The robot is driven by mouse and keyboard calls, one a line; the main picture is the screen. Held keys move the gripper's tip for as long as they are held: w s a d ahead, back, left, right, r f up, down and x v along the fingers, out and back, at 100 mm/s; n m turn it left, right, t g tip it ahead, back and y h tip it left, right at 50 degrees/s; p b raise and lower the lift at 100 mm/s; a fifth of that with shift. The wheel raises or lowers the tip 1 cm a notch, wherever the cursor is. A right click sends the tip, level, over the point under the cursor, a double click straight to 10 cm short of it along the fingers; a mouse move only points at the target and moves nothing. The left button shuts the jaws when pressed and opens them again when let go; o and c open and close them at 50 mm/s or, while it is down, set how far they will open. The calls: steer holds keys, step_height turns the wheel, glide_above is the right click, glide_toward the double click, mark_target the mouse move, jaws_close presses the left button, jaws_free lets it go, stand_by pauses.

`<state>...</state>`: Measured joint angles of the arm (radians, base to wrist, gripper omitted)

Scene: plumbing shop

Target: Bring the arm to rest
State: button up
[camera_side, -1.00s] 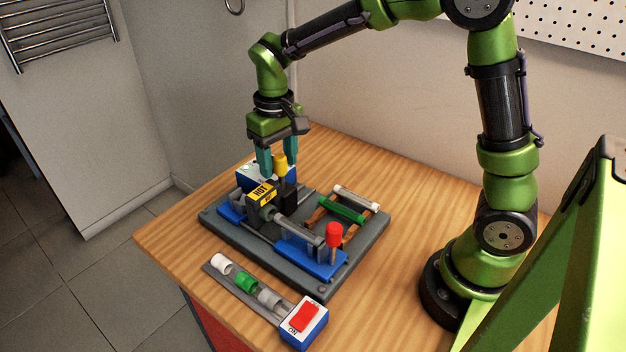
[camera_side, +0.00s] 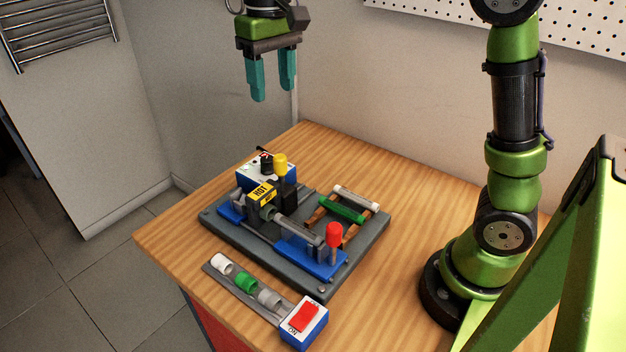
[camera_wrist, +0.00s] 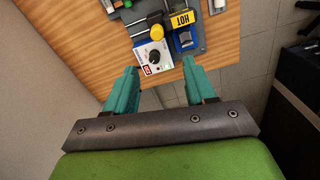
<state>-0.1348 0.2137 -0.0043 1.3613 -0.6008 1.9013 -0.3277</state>
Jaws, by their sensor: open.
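My gripper (camera_side: 271,97) hangs high above the back left of the workbench, its two teal fingers apart with nothing between them. In the wrist view my gripper (camera_wrist: 160,78) also shows open and empty. Below it is the grey fixture plate (camera_side: 345,272) on the wooden bench (camera_side: 185,222). At the plate's back stands a blue and white box with a black knob (camera_side: 266,165), which also shows in the wrist view (camera_wrist: 152,58). Next to it are a yellow knob (camera_side: 281,163) and a block with a yellow "HOT" label (camera_side: 262,193).
On the plate are a grey pipe (camera_side: 298,229), a red-capped post (camera_side: 334,235), and a rack with a green tube (camera_side: 343,208). In front lie a strip with fittings (camera_side: 245,282) and a red rocker switch (camera_side: 305,316). The air around my gripper is clear.

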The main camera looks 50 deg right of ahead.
steer(key=shift+w, duration=0.1)
steer(key=s+d+f+m+t+y, duration=0.1)
steer(key=s+f+t, duration=0.2)
steer(key=s, duration=0.5)
steer(key=s+d+f+m+t+y, duration=0.1)
steer(key=s+f+t, duration=0.2)
steer(key=s, duration=0.5)
steer(key=shift+s+f+t, duration=0.3)
steer(key=shift+t, duration=0.3)
steer(key=shift+d, duration=0.1)
